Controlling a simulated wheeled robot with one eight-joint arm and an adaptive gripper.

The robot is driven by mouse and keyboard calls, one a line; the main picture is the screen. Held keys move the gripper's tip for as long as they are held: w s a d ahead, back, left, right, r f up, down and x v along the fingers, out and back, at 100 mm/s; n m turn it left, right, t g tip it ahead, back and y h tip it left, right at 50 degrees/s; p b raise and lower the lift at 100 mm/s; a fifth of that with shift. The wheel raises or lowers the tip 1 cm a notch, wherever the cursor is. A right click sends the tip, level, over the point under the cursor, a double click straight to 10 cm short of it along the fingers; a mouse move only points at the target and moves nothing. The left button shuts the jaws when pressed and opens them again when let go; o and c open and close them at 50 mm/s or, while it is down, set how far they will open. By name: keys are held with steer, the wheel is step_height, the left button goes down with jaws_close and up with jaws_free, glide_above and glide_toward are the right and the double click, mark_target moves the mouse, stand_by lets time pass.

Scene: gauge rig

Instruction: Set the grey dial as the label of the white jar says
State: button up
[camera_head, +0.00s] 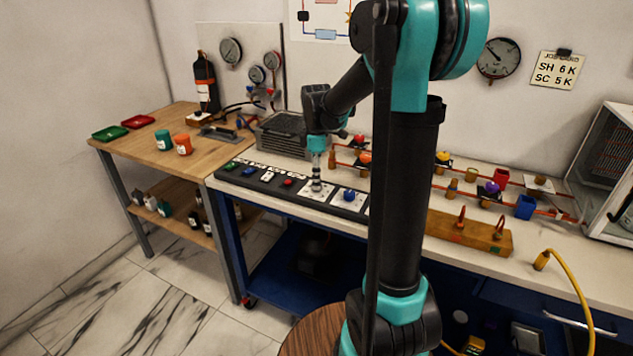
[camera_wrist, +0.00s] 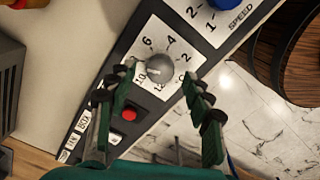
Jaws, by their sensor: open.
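The grey dial (camera_wrist: 160,67) is a round knob on a white scale plate in the wrist view. My gripper (camera_wrist: 162,85) is open, with one finger on each side of the dial and nothing clearly gripped. In the head view my gripper (camera_head: 316,180) points down over the panel at the dial. Several small jars (camera_head: 151,202) stand on the lower shelf at left, some pale; their labels are too small to read.
A red button (camera_wrist: 129,114) is beside the dial, and a blue knob (camera_head: 349,195) marked SPEED lies on its other side. A grey vented box (camera_head: 283,132) stands behind the panel. Green (camera_head: 163,139) and orange (camera_head: 183,144) jars stand on the wooden table. A job card (camera_head: 557,69) hangs on the wall.

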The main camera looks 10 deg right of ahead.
step_height(320, 180, up, 10)
stand_by(0.4)
